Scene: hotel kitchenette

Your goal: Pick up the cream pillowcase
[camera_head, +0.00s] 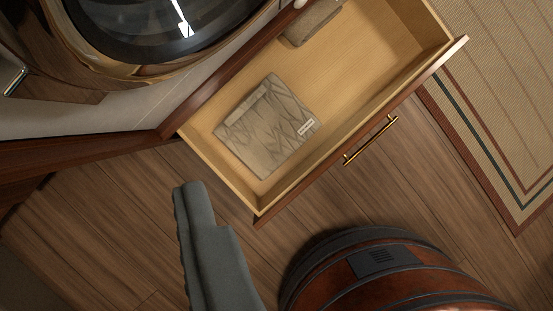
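A folded cream-beige cloth (265,126) with a grey leaf-like pattern and a small white label lies flat in the open wooden drawer (357,56), toward its lower left end. It looks like the cream pillowcase. All of its top face shows. A grey form that looks like my gripper (193,192) rises from the bottom edge, left of and below the drawer in the picture. Its tip is apart from the cloth, over the floor. I cannot make out a gap between its fingers.
A second, browner folded item (312,21) lies at the drawer's upper end, partly cut off. The drawer front has a brass handle (370,139). A round-doored appliance (160,25) stands behind the drawer. Wooden floor (100,225) is clear at left; a striped rug (500,95) lies at right.

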